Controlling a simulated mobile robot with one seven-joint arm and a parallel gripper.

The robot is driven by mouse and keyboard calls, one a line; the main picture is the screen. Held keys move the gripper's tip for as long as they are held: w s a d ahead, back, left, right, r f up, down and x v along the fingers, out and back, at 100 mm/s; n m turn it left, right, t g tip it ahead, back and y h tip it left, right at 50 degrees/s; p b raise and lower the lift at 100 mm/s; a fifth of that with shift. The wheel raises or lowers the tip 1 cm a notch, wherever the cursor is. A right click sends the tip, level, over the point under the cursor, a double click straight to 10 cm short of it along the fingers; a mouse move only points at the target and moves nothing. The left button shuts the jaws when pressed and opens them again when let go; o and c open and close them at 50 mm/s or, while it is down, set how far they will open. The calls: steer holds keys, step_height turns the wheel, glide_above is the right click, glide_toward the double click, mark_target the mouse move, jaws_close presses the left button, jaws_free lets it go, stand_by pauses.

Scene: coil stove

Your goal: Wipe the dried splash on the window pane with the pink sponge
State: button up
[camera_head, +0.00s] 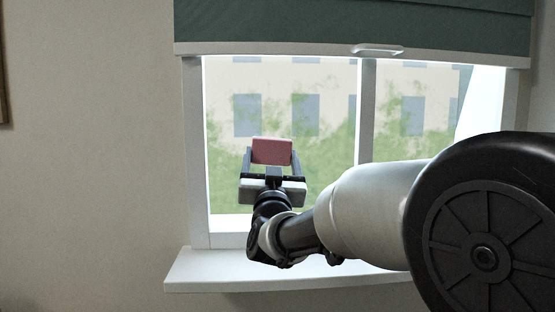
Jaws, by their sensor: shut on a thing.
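The pink sponge (272,151) is held between the fingers of my gripper (272,160), which is shut on it. The sponge is in front of the lower left part of the window pane (325,140). I cannot tell whether the sponge touches the glass. No dried splash stands out clearly on the pane; green and pale patches show there, and I cannot tell a splash from the view outside. My gripper and the sponge hide a part of the pane's left half.
A dark green blind (350,25) with a white handle (377,50) covers the window's top. A white sill (210,270) juts out below, under my arm. A vertical bar (366,115) divides the window. Bare wall (90,150) lies to the left.

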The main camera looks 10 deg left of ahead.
mark_target(287, 160)
steer(key=shift+w+a, duration=0.1)
steer(key=shift+w, duration=0.5)
steer(key=shift+w+d+f+b, duration=0.1)
steer(key=shift+d+b, duration=0.5)
steer(key=shift+d, duration=0.15)
steer(key=shift+w+d+b, duration=0.1)
steer(key=shift+d+b, duration=0.35)
steer(key=shift+d, duration=0.65)
steer(key=shift+w+d, duration=0.15)
steer(key=shift+s+a, duration=0.15)
steer(key=shift+a, duration=0.75)
steer(key=shift+s+a, duration=0.15)
steer(key=shift+a, duration=1.05)
steer(key=shift+s, duration=0.15)
steer(key=shift+s+d, duration=0.2)
steer(key=shift+s, duration=0.7)
steer(key=shift+s+d, duration=0.25)
steer(key=shift+s, duration=0.65)
steer(key=shift+s+d, duration=0.2)
steer(key=shift+s, duration=0.7)
